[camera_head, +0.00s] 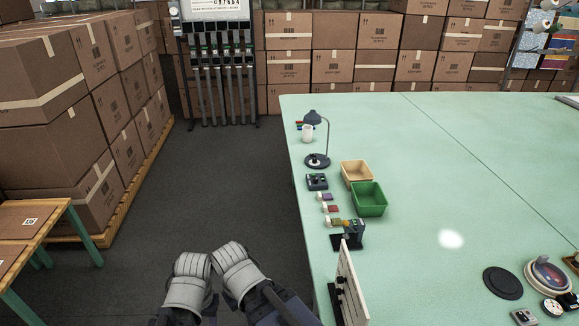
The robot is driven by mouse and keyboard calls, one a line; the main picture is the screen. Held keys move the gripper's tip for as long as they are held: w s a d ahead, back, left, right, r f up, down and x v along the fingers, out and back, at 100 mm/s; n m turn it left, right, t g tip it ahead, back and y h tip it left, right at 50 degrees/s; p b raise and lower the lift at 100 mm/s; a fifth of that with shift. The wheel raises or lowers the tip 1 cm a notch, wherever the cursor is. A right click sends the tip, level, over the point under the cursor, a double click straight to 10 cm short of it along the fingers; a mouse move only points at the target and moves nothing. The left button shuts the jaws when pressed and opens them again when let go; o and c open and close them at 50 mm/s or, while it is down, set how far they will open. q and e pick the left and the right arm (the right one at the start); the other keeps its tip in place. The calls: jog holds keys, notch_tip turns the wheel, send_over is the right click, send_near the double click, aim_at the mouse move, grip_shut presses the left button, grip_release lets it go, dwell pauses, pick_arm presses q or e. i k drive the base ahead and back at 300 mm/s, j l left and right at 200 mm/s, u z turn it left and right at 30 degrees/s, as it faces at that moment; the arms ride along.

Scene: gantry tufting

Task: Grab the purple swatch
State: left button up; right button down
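A small purple swatch (325,197) lies near the left edge of the green table, in a short row with a red swatch (331,209) and a yellow-orange one (337,222). It is small and its details are hard to make out. My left gripper (192,265) and my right gripper (231,254) show as pale grey shapes side by side at the bottom, over the dark floor left of the table. Both are apart from the swatches. Their fingers cannot be made out, and I see nothing held in them.
On the green table (430,160), a tan bin (356,173) and a green bin (369,200) stand right of the swatches. A lamp (313,118) is behind them; an upright white board (352,285) is in front. Box stacks (60,120) line the left. The table's middle is mostly clear.

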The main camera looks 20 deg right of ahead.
aim_at(324, 197)
jog(key=i+j, duration=2.05)
jog(key=i, duration=0.3)
jog(key=z, duration=3.25)
jog(key=i, duration=0.5)
jog(key=l+z, duration=0.05)
